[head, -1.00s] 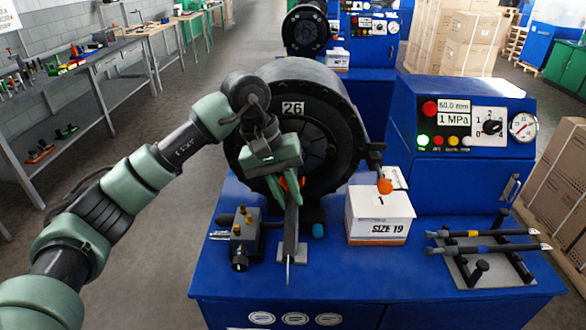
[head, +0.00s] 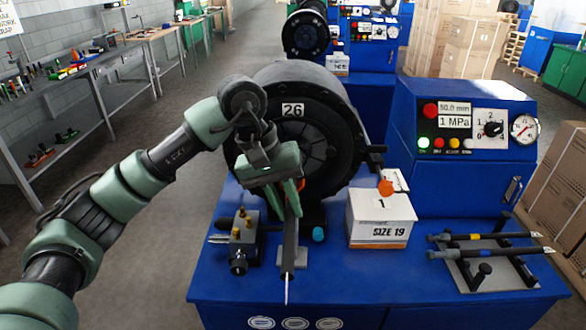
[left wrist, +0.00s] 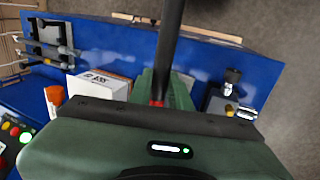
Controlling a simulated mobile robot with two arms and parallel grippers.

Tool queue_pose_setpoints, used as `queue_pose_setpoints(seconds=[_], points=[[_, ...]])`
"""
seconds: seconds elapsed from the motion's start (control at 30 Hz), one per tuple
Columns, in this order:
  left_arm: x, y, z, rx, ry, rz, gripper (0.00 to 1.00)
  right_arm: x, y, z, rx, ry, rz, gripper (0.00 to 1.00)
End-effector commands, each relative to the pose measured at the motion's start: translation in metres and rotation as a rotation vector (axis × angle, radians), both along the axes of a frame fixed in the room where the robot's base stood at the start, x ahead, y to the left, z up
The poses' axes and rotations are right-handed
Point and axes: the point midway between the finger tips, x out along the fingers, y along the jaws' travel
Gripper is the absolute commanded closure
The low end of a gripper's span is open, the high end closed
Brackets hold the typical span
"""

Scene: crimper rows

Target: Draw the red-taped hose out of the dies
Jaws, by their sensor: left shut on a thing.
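The crimper marked 26 (head: 293,110) stands at the back of the blue bench, its round die face (head: 322,150) toward me. My left gripper (head: 287,200) is in front of the lower part of that face. It is shut on the dark hose (head: 290,245), which points toward me with a thin pale tip. A bit of red tape (left wrist: 157,102) shows between the fingers in the left wrist view, where the hose (left wrist: 171,45) also runs away from the gripper. The gripper hides the hose's far end, so I cannot tell whether it is inside the dies. My right gripper is out of view.
A brass-fitted block (head: 243,240) stands left of the hose. The SIZE 19 box (head: 380,222) stands to its right, with an orange knob (head: 386,187) above. A rack (head: 490,265) holds two hoses, taped yellow and blue. The bench's front middle is clear.

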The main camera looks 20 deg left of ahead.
Motion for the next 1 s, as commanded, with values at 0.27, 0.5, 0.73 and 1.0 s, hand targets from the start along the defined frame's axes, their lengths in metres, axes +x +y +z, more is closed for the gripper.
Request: queue_pose_setpoints(seconds=[0.27,0.5,0.73,1.0], points=[[0.001,0.000,0.018,-0.001,-0.005,0.000,1.00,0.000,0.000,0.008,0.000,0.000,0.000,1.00],[0.001,-0.001,0.032,-0.002,-0.003,0.000,1.00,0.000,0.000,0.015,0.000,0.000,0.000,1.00],[0.001,0.000,0.046,-0.001,-0.004,0.000,1.00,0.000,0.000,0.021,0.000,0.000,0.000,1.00],[0.001,0.000,0.062,-0.001,-0.004,0.000,1.00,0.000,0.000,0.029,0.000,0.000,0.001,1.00]])
